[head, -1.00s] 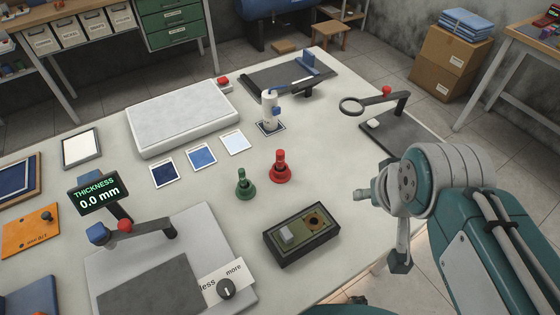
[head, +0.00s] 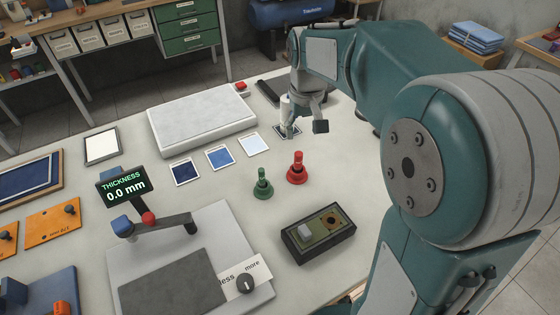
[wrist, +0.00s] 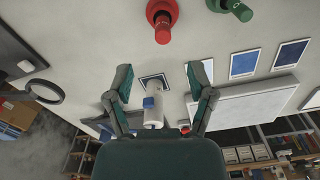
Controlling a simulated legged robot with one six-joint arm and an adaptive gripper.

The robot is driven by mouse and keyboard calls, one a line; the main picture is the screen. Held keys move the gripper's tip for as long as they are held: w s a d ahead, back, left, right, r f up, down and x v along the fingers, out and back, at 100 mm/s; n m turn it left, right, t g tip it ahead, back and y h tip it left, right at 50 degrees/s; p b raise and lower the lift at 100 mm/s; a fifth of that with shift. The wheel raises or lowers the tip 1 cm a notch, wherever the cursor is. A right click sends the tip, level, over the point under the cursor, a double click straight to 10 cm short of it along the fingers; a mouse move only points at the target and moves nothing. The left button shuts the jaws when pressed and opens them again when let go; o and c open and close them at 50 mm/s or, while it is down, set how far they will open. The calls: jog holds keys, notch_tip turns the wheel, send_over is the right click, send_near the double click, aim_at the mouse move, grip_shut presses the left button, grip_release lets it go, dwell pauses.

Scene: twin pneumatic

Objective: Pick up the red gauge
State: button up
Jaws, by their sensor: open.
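The red gauge (head: 297,171) stands upright on the white table, just right of the green gauge (head: 262,185). In the wrist view the red gauge (wrist: 162,20) is at the top middle, beyond my fingertips, with the green gauge (wrist: 232,9) to its right. My gripper (head: 305,128) is above the table, behind the red gauge in the head view and apart from it. In the wrist view my gripper (wrist: 160,78) has its two fingers spread wide with nothing held between them.
A white and blue device (wrist: 153,108) lies below and between my fingers, partly hidden. Blue sample cards (head: 220,157) and a white slab (head: 200,125) lie left of the gripper. A dark box (head: 317,235) stands in front of the red gauge.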

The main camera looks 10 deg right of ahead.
aim_at(298, 162)
jog(key=shift+w+a+f, duration=0.35)
jog(key=shift+w+a, duration=0.05)
jog(key=shift+w, duration=0.05)
jog(key=shift+a+f, duration=0.2)
jog(key=f, duration=0.5)
jog(key=shift+d+f, duration=0.15)
jog(key=shift+d, duration=0.2)
notch_tip(298, 162, down, 5)
jog(key=shift+s+f, duration=0.1)
grip_shut()
